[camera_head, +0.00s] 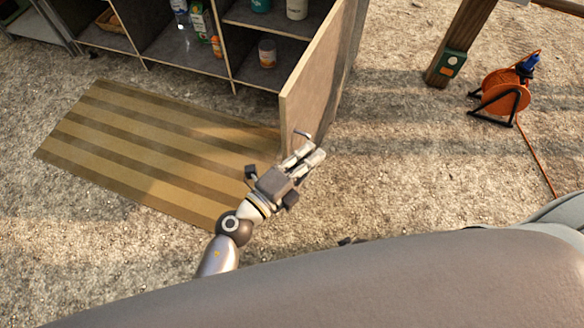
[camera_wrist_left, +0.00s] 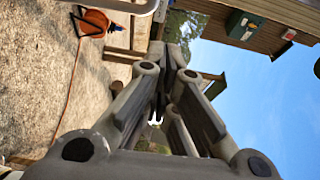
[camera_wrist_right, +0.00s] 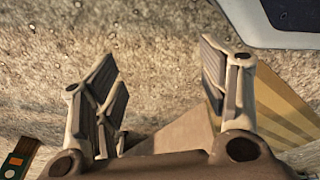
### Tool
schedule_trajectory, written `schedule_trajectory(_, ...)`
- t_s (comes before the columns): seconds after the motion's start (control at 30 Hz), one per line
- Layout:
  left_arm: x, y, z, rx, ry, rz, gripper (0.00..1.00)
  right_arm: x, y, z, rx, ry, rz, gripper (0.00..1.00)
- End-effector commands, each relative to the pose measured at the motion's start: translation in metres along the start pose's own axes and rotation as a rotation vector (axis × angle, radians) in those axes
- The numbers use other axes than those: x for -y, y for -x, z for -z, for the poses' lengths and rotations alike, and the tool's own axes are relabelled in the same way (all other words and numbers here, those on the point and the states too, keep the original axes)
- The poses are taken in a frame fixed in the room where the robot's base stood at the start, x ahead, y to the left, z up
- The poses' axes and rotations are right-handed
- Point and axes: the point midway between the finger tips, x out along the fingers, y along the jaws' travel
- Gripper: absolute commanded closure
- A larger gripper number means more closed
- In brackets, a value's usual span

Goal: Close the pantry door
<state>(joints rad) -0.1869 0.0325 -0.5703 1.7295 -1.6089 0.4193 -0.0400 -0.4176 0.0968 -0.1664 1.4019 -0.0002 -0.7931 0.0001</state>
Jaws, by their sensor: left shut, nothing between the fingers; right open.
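The pantry door (camera_head: 318,75) is a grey-brown panel in the head view. It stands open, swung out from the right side of the pantry cabinet (camera_head: 232,45), whose shelves show. A small curved metal piece (camera_head: 303,134), perhaps its handle, is near the door's lower near corner. My left gripper (camera_head: 314,155) is shut and empty, its fingertips close to that corner; I cannot tell whether they touch. Its shut fingers also show in the left wrist view (camera_wrist_left: 182,62). My right gripper (camera_wrist_right: 160,58) is open and empty over gravel in the right wrist view; the head view does not show it.
A striped mat (camera_head: 150,150) lies on the gravel before the cabinet. Bottles and jars stand on its shelves. A wooden post (camera_head: 465,35) with a green box and an orange cable reel (camera_head: 503,92) are at the right. Gravel between door and reel is clear except for the cable.

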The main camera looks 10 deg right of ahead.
Motion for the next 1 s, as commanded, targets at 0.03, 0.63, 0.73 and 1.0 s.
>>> schedule_trajectory(0.03, -0.001, 0.000, -0.008, 0.003, -0.003, 0.000, 1.00, 0.000, 0.001, 0.003, -0.004, 0.000, 0.000, 0.33)
schedule_trajectory(0.63, 0.000, 0.013, -0.038, 0.000, 0.001, 0.000, 1.00, -0.001, 0.015, 0.017, -0.014, -0.003, -0.002, 0.33)
schedule_trajectory(0.73, 0.000, 0.013, -0.038, -0.001, 0.001, 0.000, 1.00, -0.001, 0.015, 0.017, -0.014, -0.003, -0.002, 0.33)
schedule_trajectory(1.0, -0.001, 0.020, -0.052, -0.020, -0.002, -0.001, 1.00, -0.001, 0.021, 0.023, -0.016, -0.004, -0.002, 0.33)
